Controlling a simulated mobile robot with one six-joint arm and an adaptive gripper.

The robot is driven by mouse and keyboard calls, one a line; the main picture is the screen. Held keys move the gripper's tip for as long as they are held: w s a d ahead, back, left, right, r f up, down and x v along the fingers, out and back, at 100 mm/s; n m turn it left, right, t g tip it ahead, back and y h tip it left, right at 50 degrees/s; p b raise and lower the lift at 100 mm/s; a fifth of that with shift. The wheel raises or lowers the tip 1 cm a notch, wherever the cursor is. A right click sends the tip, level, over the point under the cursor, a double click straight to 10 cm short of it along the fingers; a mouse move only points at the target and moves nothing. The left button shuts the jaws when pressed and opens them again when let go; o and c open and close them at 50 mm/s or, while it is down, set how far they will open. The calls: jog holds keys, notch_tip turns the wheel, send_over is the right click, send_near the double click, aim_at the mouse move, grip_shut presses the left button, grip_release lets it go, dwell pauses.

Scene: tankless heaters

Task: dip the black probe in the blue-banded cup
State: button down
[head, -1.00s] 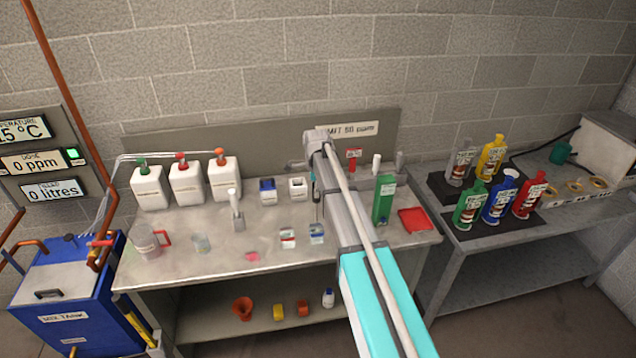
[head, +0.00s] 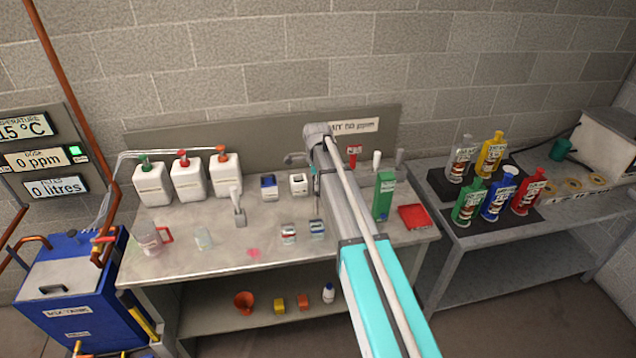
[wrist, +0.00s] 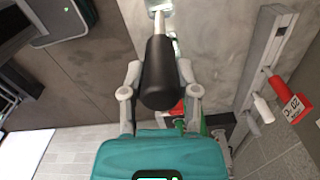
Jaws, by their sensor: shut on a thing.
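The black probe (wrist: 160,88) is held between the fingers of my gripper (wrist: 160,72) in the wrist view. Its thick black handle fills the space between them. In the head view my arm hides most of the gripper, and a thin dark shaft (head: 316,200) hangs down beside the arm. The blue-banded cup (head: 317,229) stands on the bench just below that shaft. I cannot tell whether the shaft's tip is above the cup or inside it. A pale piece at the top edge of the wrist view is cut off and unclear.
A red-banded cup (head: 288,234) stands just left of the blue-banded one. A clear beaker (head: 204,239), a jug (head: 150,240) and a white-handled tool (head: 238,210) are further left. A green box (head: 384,195) and red tray (head: 413,216) stand right of my arm.

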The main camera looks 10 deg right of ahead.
jog(key=b, duration=1)
send_near(317, 214)
jog(key=shift+w+d+f, duration=0.1)
jog(key=shift+w+f, duration=0.1)
jog(key=shift+f, duration=1.15)
jog(key=shift+w+d+f, duration=0.1)
jog(key=shift+w+f, duration=0.05)
jog(key=shift+f, duration=1.15)
jog(key=shift+f+b, duration=0.6)
jog(key=shift+f, duration=0.15)
jog(key=shift+r, duration=0.15)
dwell(0.6)
notch_tip(317, 214, up, 10)
jog(key=p, duration=1)
dwell(1.2)
